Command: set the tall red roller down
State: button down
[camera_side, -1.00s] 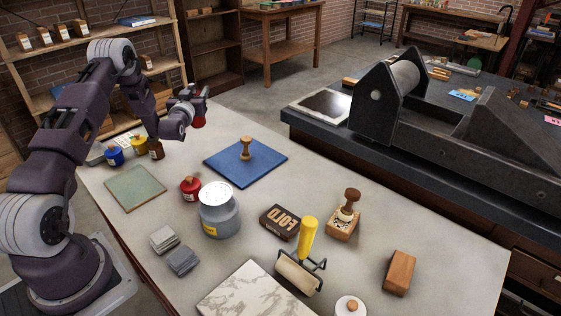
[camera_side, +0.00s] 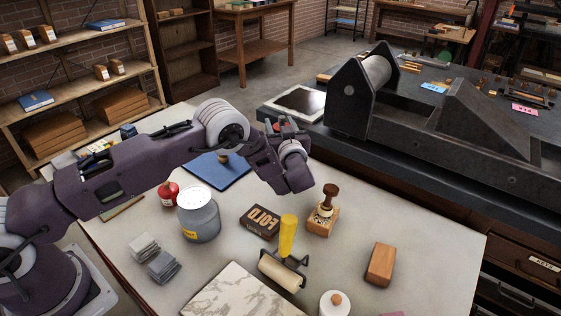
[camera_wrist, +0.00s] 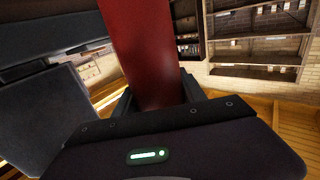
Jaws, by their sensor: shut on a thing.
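The tall red roller is a red upright piece (camera_wrist: 145,50) between my jaws in the wrist view, its far end cut off by the top of the picture. My gripper (camera_wrist: 158,95) is shut on it. In the side view my gripper (camera_side: 284,128) is raised beyond the blue mat, near the dark press bench's edge. Only a little red shows there, and my wrist hides most of the roller. I cannot tell how high its lower end is.
On the pale table stand a blue mat (camera_side: 222,176), a grey can (camera_side: 198,216), a red pot (camera_side: 168,193), a stamp (camera_side: 324,212), a yellow-handled roller (camera_side: 284,262) and a wooden block (camera_side: 381,265). A heavy black press (camera_side: 362,95) stands behind. Table between block and stamp is clear.

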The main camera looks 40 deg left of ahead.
notch_tip(320, 180, down, 6)
jog(key=shift+f, duration=0.15)
jog(key=shift+f, duration=0.1)
jog(key=c, duration=0.7)
grip_release()
jog(key=shift+f, duration=0.1)
jog(key=shift+o, duration=0.2)
